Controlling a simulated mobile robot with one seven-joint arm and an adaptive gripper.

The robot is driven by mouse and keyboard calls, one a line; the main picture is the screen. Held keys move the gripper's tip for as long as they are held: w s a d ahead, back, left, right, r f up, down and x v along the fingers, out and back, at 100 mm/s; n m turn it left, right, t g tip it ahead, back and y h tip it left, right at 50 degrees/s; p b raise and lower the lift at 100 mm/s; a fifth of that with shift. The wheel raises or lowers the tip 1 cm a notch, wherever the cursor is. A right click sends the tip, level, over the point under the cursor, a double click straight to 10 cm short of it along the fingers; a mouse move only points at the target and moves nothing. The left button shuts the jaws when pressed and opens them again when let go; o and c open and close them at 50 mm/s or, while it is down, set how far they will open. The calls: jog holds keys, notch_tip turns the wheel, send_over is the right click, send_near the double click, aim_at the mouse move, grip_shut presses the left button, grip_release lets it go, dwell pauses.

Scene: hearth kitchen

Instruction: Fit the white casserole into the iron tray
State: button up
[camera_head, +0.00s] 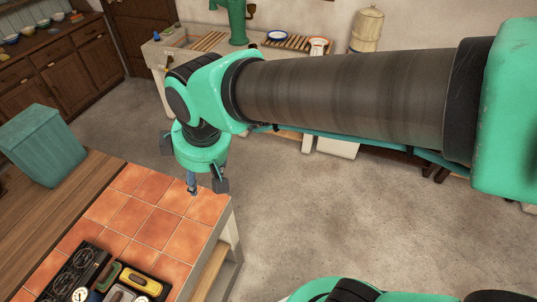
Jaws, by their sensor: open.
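My gripper (193,180) points down above the far right part of the orange tiled counter top (158,222). It is open, and its jaws are partly hidden under its teal body. I see nothing held in it. A dark tray-like holder (150,291) lies at the near edge of the tiles, cut off by the picture's bottom edge. A yellow piece, a green piece and pale pieces lie in it. I cannot tell whether it is the iron tray. I cannot pick out the white casserole with certainty.
A black object with round dials (75,270) lies beside the holder. A teal bin (44,145) stands on the wooden counter (50,210) at left. The tiles below my gripper are clear.

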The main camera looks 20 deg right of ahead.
jog(key=s+d+r+m+t, duration=0.1)
jog(key=s+d+m, duration=0.3)
jog(key=d, duration=0.4)
jog(key=s+d+r+m+t+h, duration=0.1)
jog(key=s+d+r+m, duration=0.2)
jog(key=s+d+m, duration=0.2)
jog(key=d, duration=0.3)
jog(key=shift+d, duration=0.4)
jog(key=shift+s, duration=0.1)
jog(key=shift+f+b, duration=0.45)
jog(key=shift+b, duration=0.05)
